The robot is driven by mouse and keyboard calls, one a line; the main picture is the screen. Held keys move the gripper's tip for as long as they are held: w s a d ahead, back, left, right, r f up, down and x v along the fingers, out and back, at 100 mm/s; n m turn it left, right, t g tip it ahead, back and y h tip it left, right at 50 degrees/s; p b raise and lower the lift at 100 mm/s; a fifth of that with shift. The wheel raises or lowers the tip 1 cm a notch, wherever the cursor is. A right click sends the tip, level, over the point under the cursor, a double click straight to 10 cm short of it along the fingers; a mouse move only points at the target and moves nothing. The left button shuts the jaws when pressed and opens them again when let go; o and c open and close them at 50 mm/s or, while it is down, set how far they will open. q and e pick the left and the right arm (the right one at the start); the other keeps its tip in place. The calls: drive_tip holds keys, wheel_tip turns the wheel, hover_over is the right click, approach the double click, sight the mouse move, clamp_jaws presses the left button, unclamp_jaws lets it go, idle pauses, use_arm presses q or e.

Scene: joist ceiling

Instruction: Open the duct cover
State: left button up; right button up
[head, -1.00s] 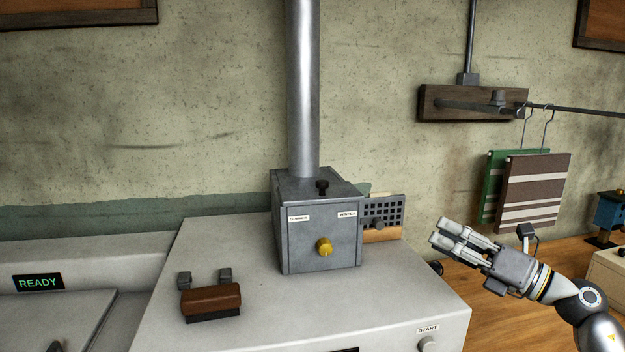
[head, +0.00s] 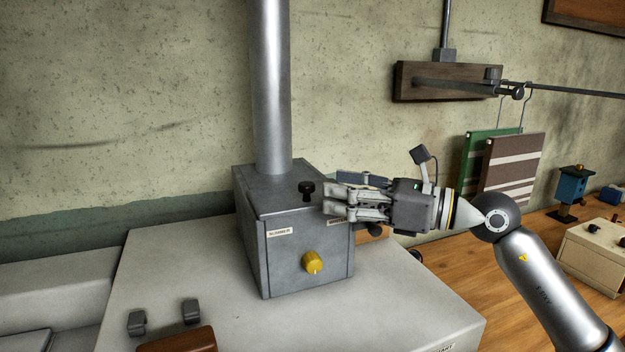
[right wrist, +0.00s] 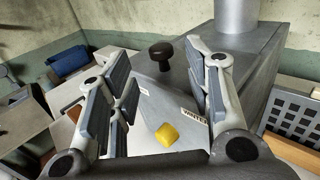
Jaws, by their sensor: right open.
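A grey metal duct box (head: 285,240) stands on the pale machine top, with a round silver pipe (head: 271,85) rising from it. A black knob (head: 307,189) sticks up from its top. A yellow knob (head: 313,262) is on its front, below small labels, one reading WINTER in the right wrist view. My right gripper (head: 332,194) is open at the box's upper right corner, just right of the black knob. In the right wrist view the black knob (right wrist: 160,52) appears between the open fingers (right wrist: 157,70), apart from them. My left gripper is out of view.
A pale machine top (head: 400,300) lies under the box, with a brown-handled block (head: 178,341) at front left. A dark grid panel (right wrist: 298,116) stands beside the box.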

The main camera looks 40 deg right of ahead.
sight(313, 185)
drive_tip(key=p+x, duration=0.1)
drive_tip(key=x, duration=0.3)
drive_tip(key=shift+w+a+r+p, duration=0.1)
drive_tip(key=shift+w+r+p, duration=0.05)
drive_tip(key=shift+w+p, duration=0.15)
drive_tip(key=shift+w+a, duration=0.15)
drive_tip(key=shift+w, duration=0.05)
drive_tip(key=shift+w+a, duration=0.15)
drive_tip(key=shift+w, duration=0.15)
drive_tip(key=c, duration=0.8)
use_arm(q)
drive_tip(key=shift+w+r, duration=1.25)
use_arm(e)
clamp_jaws()
